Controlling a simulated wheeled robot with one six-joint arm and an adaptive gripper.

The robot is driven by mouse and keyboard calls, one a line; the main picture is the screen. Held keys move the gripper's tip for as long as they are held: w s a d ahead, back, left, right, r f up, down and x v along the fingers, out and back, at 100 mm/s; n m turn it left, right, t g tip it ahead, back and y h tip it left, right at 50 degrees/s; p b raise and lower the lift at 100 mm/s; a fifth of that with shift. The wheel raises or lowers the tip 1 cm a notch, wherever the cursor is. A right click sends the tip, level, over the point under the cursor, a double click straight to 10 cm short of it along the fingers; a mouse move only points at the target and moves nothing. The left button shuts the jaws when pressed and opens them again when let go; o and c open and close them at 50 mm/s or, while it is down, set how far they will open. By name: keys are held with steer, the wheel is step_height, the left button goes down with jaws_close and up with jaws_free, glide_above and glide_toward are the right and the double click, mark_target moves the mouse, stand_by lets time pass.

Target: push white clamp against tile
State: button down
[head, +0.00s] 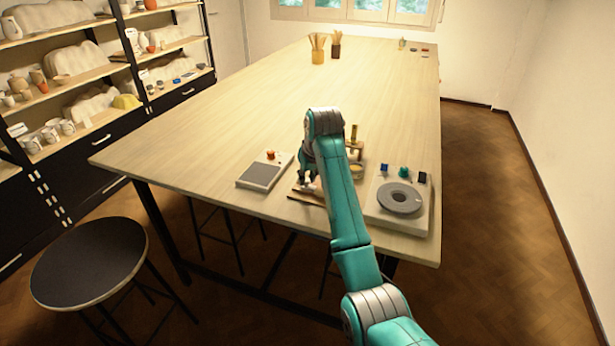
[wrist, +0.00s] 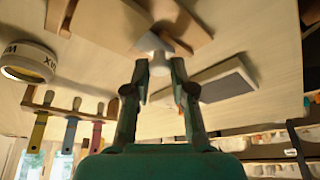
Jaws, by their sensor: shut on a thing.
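My gripper (wrist: 158,82) is shut on a small white piece, which looks like the white clamp (wrist: 158,64). The clamp sits between the fingertips, low over the wooden work area. A grey-blue edge (wrist: 180,47), possibly the tile, shows right beside the clamp among wooden boards; I cannot tell whether they touch. In the head view my gripper (head: 308,183) is at the table's near edge, pointing down. My arm hides part of the area there, and the clamp and tile are too small to make out in that view.
A pale board (head: 420,222) with a grey disc (head: 400,198) and coloured knobs is to the right. A labelled jar (wrist: 28,62) and hanging tools (wrist: 70,135) are nearby. The table's middle is clear.

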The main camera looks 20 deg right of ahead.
steer(key=shift+s+d, duration=0.2)
steer(key=shift+d, duration=0.05)
steer(key=shift+w+a, duration=0.1)
steer(key=c, duration=1)
jaws_free()
steer(key=shift+v, duration=3.75)
